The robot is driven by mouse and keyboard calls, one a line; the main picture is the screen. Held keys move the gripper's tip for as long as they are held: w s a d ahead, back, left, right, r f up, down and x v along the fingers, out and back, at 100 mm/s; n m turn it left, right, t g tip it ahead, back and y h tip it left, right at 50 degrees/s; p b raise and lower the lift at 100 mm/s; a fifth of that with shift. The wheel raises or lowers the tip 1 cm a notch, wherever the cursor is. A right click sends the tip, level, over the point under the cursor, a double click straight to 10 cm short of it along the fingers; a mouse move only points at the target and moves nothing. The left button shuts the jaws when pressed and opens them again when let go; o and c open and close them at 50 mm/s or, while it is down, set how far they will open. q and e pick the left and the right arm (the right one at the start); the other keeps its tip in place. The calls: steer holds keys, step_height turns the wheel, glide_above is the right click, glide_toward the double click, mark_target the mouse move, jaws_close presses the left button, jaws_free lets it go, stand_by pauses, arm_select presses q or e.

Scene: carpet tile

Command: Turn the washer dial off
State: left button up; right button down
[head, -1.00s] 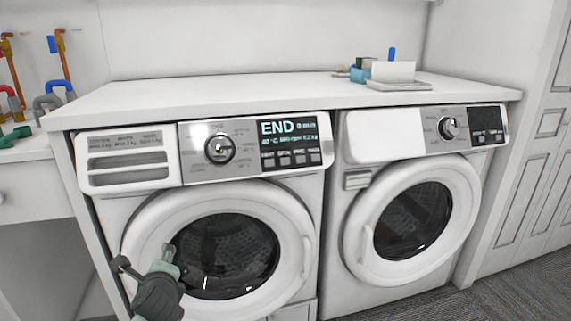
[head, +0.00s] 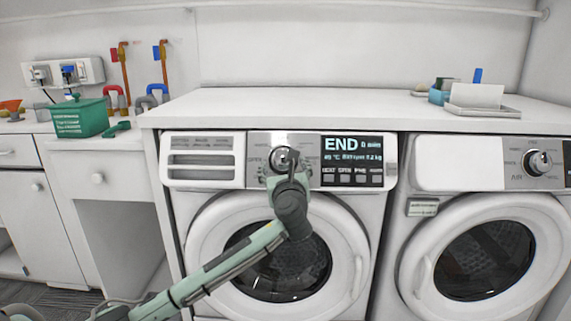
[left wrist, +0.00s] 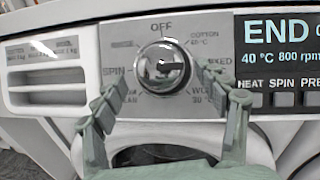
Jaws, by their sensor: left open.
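The left machine (head: 205,205) is a white front-loading washer with a lit END display (head: 350,148). Its round chrome dial (head: 284,157) is partly behind my left gripper (head: 287,176) in the head view. In the left wrist view the dial (left wrist: 163,66) shows whole, with the OFF label above it. A dark mark on the dial runs from its centre to the right. My left gripper (left wrist: 168,104) is open and empty, its fingers spread left and right below the dial. I cannot tell whether a finger touches the panel. My right gripper is out of view.
A second front-loader (head: 440,215) with its own dial (head: 537,162) stands to the right. A white counter (head: 300,107) spans both machines, with a tray (head: 485,111) at its right. A green box (head: 80,117) sits on the left cabinet.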

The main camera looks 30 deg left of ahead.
arm_select(q)
steer(key=shift+x, duration=0.85)
steer(key=c, duration=1.2)
steer(key=shift+o, duration=0.2)
